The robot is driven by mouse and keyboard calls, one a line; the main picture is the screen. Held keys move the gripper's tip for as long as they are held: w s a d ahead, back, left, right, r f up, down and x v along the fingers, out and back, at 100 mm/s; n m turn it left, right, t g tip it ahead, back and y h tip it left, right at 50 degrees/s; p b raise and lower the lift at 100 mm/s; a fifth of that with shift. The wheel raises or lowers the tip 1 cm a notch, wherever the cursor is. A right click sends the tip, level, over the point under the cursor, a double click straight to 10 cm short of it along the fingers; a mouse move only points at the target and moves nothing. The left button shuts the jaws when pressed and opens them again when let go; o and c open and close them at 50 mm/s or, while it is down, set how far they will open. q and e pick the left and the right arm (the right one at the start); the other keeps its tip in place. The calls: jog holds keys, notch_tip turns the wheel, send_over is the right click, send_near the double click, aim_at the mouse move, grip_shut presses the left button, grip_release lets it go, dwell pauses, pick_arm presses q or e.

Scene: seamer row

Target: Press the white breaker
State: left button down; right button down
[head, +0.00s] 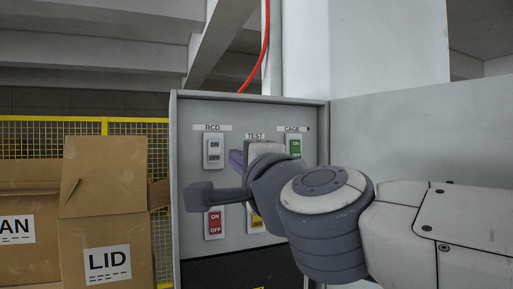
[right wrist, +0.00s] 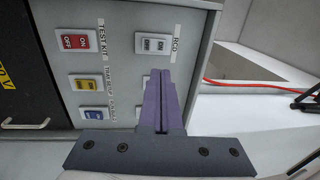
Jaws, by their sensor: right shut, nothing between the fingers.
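The white breaker (head: 214,151), marked ON and OFF under the RCD label, is at the upper left of the grey panel (head: 184,120). It also shows clear of my fingers in the right wrist view (right wrist: 155,43). My right gripper (head: 236,158) is shut and empty, its purple fingers in front of the panel, to the right of the white breaker in the head view. In the right wrist view the fingers (right wrist: 162,75) point toward the panel and partly hide another switch (right wrist: 146,80). I cannot tell whether the fingertips touch anything. My left gripper is out of view.
Other switches on the panel are green (head: 294,147), red (head: 215,222), yellow (head: 256,221) and blue (right wrist: 93,113). Cardboard boxes (head: 105,190) and yellow mesh fencing (head: 125,127) are at the left. A red cable (head: 263,55) runs above the panel.

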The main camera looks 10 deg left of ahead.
aim_at(216, 144)
jog(key=p+x, duration=0.2)
jog(key=x, duration=1.1)
jog(key=shift+p, duration=0.3)
jog(key=shift+w+a+r, duration=0.1)
jog(key=shift+w+r, duration=0.05)
jog(key=shift+w, duration=0.05)
jog(key=shift+s, duration=0.1)
